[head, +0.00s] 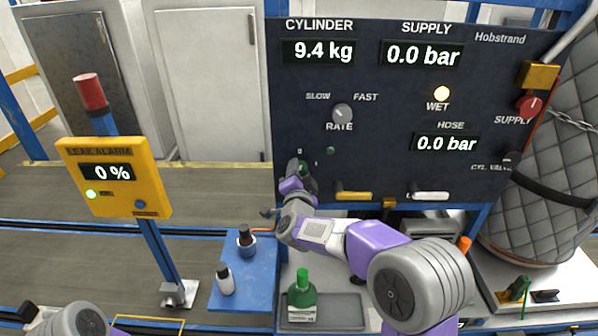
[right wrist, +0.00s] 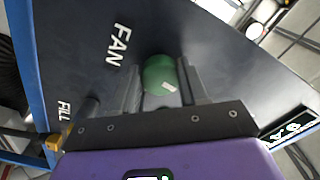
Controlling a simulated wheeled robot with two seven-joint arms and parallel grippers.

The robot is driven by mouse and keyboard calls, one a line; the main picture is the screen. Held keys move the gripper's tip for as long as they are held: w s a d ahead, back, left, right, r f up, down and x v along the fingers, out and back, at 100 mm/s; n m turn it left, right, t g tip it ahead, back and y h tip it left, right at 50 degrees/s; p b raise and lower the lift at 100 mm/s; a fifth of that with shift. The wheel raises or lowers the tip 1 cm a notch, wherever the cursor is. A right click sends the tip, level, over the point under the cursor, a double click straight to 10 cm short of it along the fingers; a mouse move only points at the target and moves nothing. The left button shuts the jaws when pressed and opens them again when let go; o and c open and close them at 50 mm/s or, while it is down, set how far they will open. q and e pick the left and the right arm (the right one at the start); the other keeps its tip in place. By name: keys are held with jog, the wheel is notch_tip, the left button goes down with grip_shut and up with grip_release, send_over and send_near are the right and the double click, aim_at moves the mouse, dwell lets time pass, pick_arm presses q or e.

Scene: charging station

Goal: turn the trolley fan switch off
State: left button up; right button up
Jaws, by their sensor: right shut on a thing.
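The fan switch is a green round knob with a small white mark, and it shows in the right wrist view (right wrist: 158,72) beside the word FAN on the dark panel (right wrist: 85,40). In the head view the knob (head: 304,167) is mostly hidden behind my right gripper (head: 299,170). In the right wrist view the two fingers of my right gripper (right wrist: 162,88) stand on either side of the knob, shut on it. Which way the switch is set I cannot tell. Part of my left arm shows at the bottom left of the head view, but its gripper does not.
The dark panel (head: 400,110) also carries a rate knob (head: 342,113), a lit wet lamp (head: 441,93) and a red supply knob (head: 528,105). Below stand a green bottle (head: 301,302) on a grey tray and a blue board (head: 248,290). A yellow leak alarm (head: 113,190) stands left.

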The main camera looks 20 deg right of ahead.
jog(key=shift+f+n, duration=0.1)
jog(key=shift+n, duration=0.7)
jog(key=o, duration=1.1)
jog(key=shift+c, duration=0.2)
jog(key=v, duration=0.7)
jog(key=shift+s+b, duration=0.3)
jog(key=shift+a, duration=0.1)
